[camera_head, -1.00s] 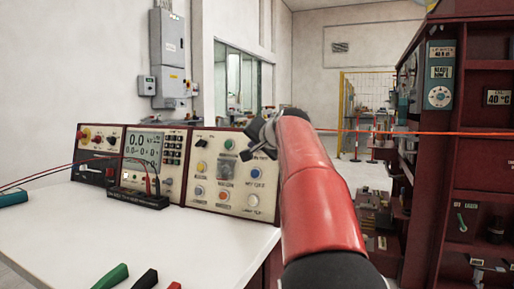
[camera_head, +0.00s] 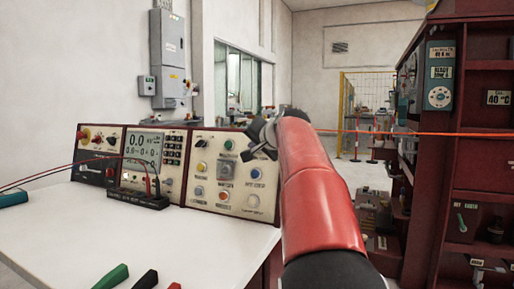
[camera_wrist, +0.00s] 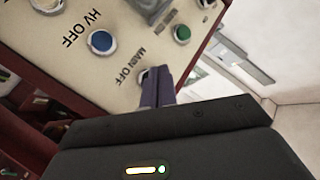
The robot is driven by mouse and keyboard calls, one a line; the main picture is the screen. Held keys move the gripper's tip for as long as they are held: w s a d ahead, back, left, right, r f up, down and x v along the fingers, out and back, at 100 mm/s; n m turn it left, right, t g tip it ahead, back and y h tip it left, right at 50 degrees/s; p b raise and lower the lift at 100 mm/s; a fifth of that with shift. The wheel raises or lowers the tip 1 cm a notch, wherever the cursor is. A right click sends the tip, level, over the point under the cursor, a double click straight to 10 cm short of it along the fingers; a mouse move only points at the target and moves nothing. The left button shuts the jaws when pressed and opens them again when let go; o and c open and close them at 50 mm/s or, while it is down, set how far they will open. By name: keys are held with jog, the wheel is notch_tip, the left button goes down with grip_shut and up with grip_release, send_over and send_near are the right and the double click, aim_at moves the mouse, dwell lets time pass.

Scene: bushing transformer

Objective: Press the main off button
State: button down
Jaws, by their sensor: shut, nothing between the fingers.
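The main off button (camera_wrist: 144,74) shows in the wrist view beside its MAIN OFF label, partly hidden behind my fingertips. My gripper (camera_wrist: 157,73) is shut and empty, with its tips right at the button. I cannot tell whether they touch it. In the head view my gripper (camera_head: 246,153) is at the upper right of the right-hand control panel (camera_head: 210,202) and covers the button there. The blue HV OFF button (camera_wrist: 101,42) sits beside it on the panel; it also shows in the head view (camera_head: 255,173).
A green button (camera_wrist: 182,34) is close by on the panel. The panel stands on a white table (camera_head: 190,245) beside a meter unit (camera_head: 145,145) with test leads. A dark red cabinet (camera_head: 478,130) stands at the right. An orange cable (camera_head: 440,133) crosses behind my arm.

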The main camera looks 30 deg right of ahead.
jog(key=shift+w+d, duration=0.15)
jog(key=shift+d, duration=0.05)
jog(key=shift+w+d+f, duration=0.1)
jog(key=shift+w+d, duration=0.2)
jog(key=shift+d, duration=0.1)
dwell(0.7)
dwell(0.4)
jog(key=shift+s+a, duration=0.55)
jog(key=shift+a, duration=0.15)
jog(key=s+a, duration=0.1)
jog(key=s+a+r, duration=0.1)
jog(key=s+a, duration=0.1)
jog(key=shift+a+r, duration=0.25)
jog(key=shift+a, duration=0.15)
dwell(1.1)
